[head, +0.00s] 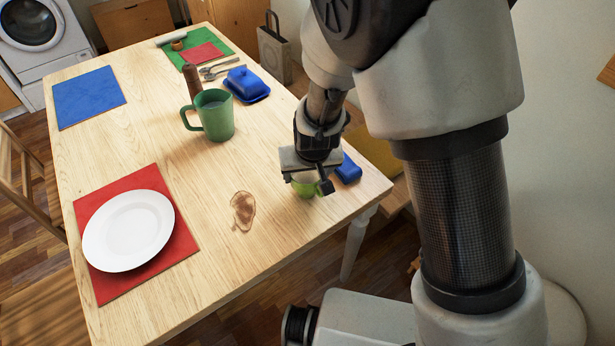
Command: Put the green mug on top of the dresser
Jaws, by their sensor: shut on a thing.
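A small light green mug (304,189) is at the right front of the wooden table, mostly hidden under my gripper (309,180). My gripper points down and is shut on this mug. I cannot tell whether the mug still touches the table.
The table (150,135) holds a white plate (128,231) on a red mat, a blue mat (88,97), a blue butter dish (245,83), a brown pepper mill (192,80) and a blue object (348,169) beside my gripper. A brown stain (243,210) marks the front. A chair stands left.

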